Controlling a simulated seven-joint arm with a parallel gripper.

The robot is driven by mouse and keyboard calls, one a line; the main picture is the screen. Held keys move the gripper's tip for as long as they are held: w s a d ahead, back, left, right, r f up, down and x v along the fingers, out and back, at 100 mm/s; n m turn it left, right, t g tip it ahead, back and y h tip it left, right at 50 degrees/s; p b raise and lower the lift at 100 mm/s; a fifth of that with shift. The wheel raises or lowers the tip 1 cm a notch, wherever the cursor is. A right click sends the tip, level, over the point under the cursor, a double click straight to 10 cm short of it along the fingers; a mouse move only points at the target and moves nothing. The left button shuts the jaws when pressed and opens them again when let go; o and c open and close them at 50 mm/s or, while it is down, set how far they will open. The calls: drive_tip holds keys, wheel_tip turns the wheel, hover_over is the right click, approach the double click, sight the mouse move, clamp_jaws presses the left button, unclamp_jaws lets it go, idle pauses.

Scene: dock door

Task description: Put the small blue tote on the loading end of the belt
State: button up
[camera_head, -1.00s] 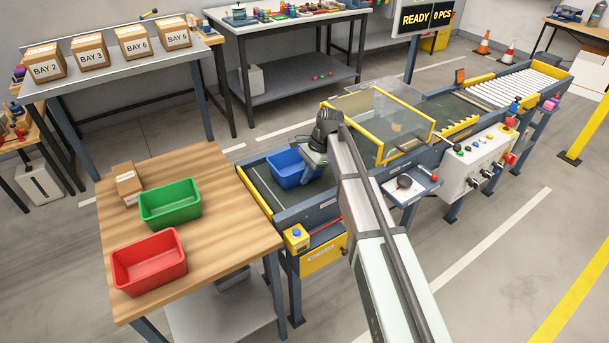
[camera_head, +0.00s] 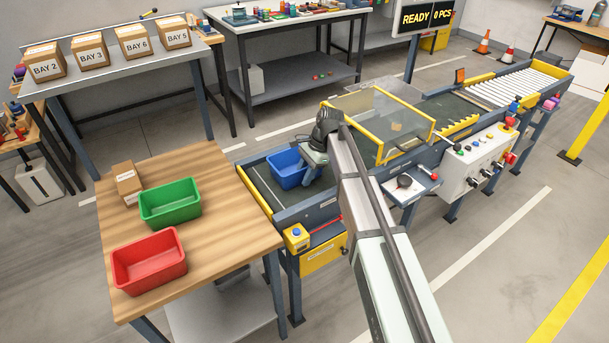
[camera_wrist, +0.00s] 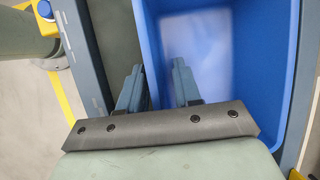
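The small blue tote (camera_head: 285,170) sits on the near, loading end of the belt (camera_head: 262,182), beside the wooden table. My gripper (camera_head: 312,172) is down at the tote's right side in the head view, partly hiding it. In the wrist view my gripper (camera_wrist: 158,88) has its two fingers apart. One finger is outside the blue tote's wall and the other is inside the tote (camera_wrist: 225,50), with the wall between them. The tote looks empty in the part I see.
A yellow-framed clear guard (camera_head: 385,125) stands over the belt beyond my gripper. A control panel (camera_head: 480,160) is at the right.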

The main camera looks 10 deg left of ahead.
drive_tip(key=v, duration=1.2)
drive_tip(key=shift+c, duration=0.2)
idle(0.9)
